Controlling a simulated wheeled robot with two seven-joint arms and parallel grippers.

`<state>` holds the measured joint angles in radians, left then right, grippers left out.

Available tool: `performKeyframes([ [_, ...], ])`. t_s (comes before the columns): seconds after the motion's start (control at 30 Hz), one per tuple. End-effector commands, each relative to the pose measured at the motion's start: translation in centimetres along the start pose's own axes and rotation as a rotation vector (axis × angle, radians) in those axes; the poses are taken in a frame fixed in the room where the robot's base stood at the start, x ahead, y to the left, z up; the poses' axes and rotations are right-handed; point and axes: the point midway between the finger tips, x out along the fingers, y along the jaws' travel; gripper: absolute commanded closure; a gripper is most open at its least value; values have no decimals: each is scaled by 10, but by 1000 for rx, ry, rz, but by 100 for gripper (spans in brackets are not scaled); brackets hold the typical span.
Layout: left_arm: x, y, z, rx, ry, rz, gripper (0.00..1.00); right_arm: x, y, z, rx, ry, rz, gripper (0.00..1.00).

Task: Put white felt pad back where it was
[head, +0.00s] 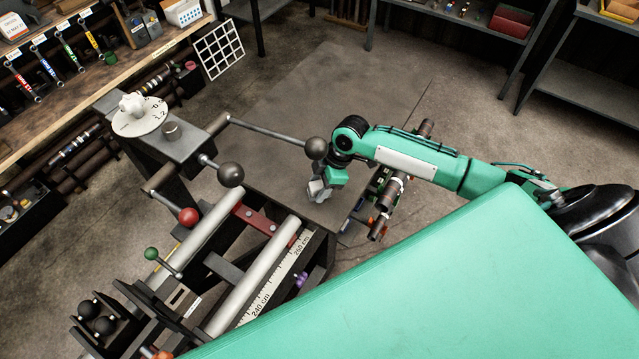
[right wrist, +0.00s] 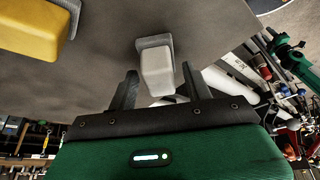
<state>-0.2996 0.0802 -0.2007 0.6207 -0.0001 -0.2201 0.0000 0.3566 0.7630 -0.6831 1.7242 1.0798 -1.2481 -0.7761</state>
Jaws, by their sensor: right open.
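A white block with a grey strip along one end, which looks like the white felt pad (right wrist: 156,72), shows in the right wrist view against a dark grey flat surface (right wrist: 110,50). My right gripper (right wrist: 159,84) is open, with one dark finger on each side of the block's near end. I cannot tell whether the fingers touch it. In the head view my right gripper (head: 318,190) is low over the dark surface beside the lathe, and a pale patch at its tip is too small to make out. My left gripper is not in view.
A yellow block (right wrist: 30,32) with a grey edge is near the white one. The lathe's round-knobbed levers (head: 231,174) stand close left of my right gripper. A workbench (head: 60,100) with tools runs along the left. Shelves (head: 450,22) stand at the back.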

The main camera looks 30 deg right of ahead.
Motion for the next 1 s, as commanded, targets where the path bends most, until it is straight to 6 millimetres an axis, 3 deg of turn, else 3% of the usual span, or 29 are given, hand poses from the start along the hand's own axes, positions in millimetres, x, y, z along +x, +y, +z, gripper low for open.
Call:
performKeyframes([
  [0.17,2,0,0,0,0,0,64,-10,1,0,-1,-1,2,50],
  [0.7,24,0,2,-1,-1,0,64,-110,1,0,0,0,2,50],
  [1.0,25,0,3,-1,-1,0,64,-123,0,-1,1,0,-1,50],
])
